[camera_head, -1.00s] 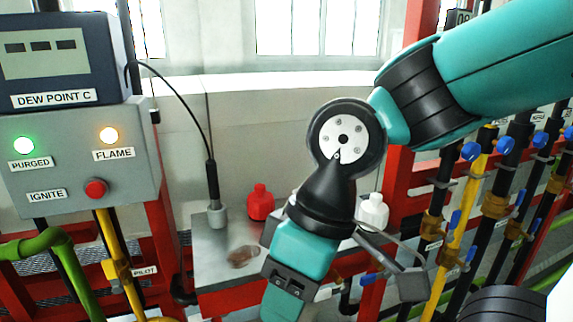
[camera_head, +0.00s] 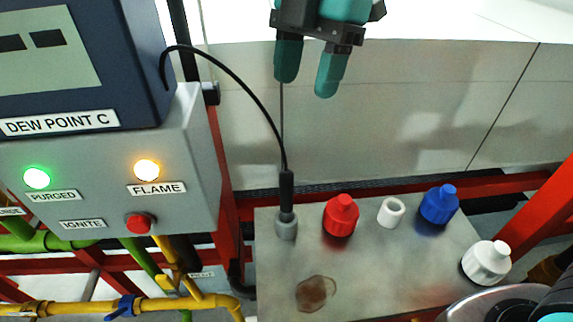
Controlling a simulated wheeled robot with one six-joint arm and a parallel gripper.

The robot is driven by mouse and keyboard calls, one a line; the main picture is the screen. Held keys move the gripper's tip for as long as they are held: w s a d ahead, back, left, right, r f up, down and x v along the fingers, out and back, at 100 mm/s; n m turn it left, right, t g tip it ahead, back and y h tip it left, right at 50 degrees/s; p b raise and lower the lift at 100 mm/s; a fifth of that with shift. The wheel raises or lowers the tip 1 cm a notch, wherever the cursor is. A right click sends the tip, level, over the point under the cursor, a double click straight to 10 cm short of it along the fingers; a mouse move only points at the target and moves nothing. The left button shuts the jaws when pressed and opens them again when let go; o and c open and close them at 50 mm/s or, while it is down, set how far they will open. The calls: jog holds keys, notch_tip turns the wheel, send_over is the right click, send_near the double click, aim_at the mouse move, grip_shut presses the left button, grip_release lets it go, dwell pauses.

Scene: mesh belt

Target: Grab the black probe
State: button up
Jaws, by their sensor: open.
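The black probe (camera_head: 287,190) stands upright in a grey holder (camera_head: 286,228) at the back left corner of a metal table. A black cable runs from its top up to the dew point meter (camera_head: 85,60). My gripper (camera_head: 306,88) shows at the top of the view, fingers pointing down, open and empty. It appears above the probe in the picture and apart from it. How far it is from the probe in depth I cannot tell.
A brown stain (camera_head: 315,294) marks the front. A grey control box (camera_head: 110,180) stands left.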

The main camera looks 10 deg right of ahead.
aim_at(287, 170)
jog(key=x, duration=1)
jog(key=shift+w+f, duration=0.25)
jog(key=shift+f, duration=0.05)
jog(key=p+x, duration=0.1)
jog(key=x, duration=0.5)
jog(key=shift+d+f, duration=0.1)
jog(key=shift+f, duration=0.15)
grip_shut()
